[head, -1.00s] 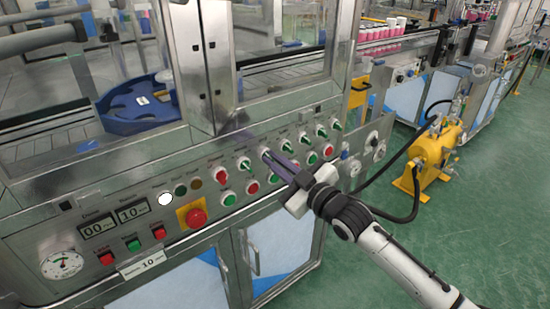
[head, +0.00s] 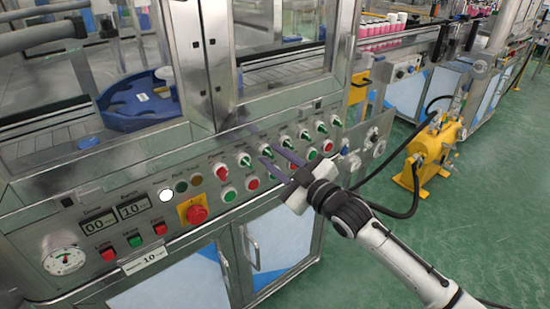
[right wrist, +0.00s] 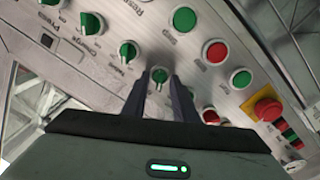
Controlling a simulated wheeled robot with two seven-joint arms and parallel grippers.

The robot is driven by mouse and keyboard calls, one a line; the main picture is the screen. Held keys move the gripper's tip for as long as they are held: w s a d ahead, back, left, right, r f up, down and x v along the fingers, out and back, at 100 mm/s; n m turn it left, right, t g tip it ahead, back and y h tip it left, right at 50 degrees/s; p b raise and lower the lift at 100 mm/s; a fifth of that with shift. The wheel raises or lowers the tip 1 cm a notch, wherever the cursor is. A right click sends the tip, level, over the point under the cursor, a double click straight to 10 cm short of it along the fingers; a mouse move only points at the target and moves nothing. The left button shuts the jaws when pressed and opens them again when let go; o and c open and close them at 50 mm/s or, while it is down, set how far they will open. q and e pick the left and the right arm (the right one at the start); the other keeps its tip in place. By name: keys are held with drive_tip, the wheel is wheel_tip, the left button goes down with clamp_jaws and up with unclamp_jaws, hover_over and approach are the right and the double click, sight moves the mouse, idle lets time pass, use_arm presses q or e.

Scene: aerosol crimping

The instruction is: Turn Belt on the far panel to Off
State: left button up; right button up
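The near control panel (head: 150,200) carries a slanted row of rotary knobs, mostly green. The labels are too small to tell which one is Belt. My right gripper (head: 268,153) is open and empty, its two dark fingers apart and pointing at the panel. In the right wrist view its fingertips (right wrist: 160,78) are on either side of a green knob (right wrist: 160,75), with no clear grip on it. My left gripper is not in view.
Push buttons, including a green one (head: 229,194), sit below the knobs. A red emergency stop (head: 194,213) on a yellow plate is farther left. A yellow pump unit (head: 435,150) with hoses stands on the green floor at right. Another machine (head: 405,95) stands behind.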

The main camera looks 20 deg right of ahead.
drive_tip(key=v, duration=1)
drive_tip(key=shift+s, duration=0.15)
drive_tip(key=s+a+f+m+g+h+p, duration=0.1)
drive_tip(key=s+a+f+m+g, duration=0.2)
drive_tip(key=s+f, duration=0.9)
drive_tip(key=s+a+f+m+g+h+p, duration=0.1)
drive_tip(key=s+f+m+g, duration=0.4)
drive_tip(key=s+f, duration=0.8)
drive_tip(key=shift+a+f+h, duration=0.8)
drive_tip(key=shift+a+f, duration=0.1)
drive_tip(key=shift+a, duration=0.2)
drive_tip(key=shift+s, duration=0.1)
